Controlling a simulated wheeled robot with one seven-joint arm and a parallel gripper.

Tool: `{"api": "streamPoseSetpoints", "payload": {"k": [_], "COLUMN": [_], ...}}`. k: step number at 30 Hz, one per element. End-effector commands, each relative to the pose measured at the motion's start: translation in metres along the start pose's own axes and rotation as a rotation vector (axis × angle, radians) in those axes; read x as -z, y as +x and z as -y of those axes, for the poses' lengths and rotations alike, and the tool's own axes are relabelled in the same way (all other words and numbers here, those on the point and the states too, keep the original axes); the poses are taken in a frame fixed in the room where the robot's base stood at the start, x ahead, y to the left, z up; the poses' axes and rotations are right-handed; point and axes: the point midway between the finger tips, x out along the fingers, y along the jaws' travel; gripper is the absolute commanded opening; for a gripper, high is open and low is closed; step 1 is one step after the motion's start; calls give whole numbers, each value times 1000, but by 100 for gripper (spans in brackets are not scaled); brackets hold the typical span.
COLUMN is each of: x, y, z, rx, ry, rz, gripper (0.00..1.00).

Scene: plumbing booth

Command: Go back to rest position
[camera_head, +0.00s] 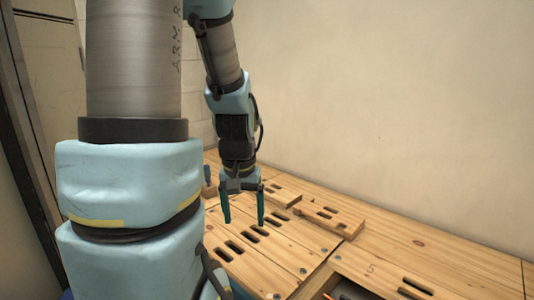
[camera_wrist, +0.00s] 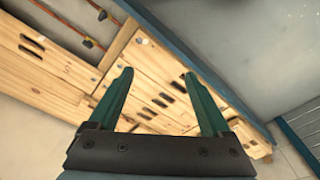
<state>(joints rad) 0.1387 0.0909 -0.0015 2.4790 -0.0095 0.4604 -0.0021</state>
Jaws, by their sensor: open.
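My gripper (camera_head: 243,208) hangs from the arm with its two green fingers pointing down, above the slotted wooden surface (camera_head: 390,256). The fingers are apart with nothing between them. In the wrist view my gripper (camera_wrist: 157,90) also shows open and empty, with slotted wooden boards (camera_wrist: 60,68) beyond it. In the head view the thick near part of my arm covers much of the left side.
A raised wooden block (camera_head: 330,217) with slots sits right of my gripper. A dark opening (camera_head: 350,290) shows at the bottom edge. A plain wall (camera_head: 390,90) stands behind the wood. In the wrist view, reddish pipes (camera_wrist: 65,25) run at the upper left.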

Motion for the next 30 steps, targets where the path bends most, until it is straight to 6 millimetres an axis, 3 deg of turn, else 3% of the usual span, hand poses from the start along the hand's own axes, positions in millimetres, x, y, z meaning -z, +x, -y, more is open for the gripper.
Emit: {"api": "streamPoseSetpoints", "payload": {"k": [3,14,30], "x": [-28,-16,1], "y": [-7,-87,-230], "z": [12,10,9], "rx": [7,6,6], "ry": [-36,-30,-30], "rz": [-32,-29,-28], "gripper": [82,82,82]}}
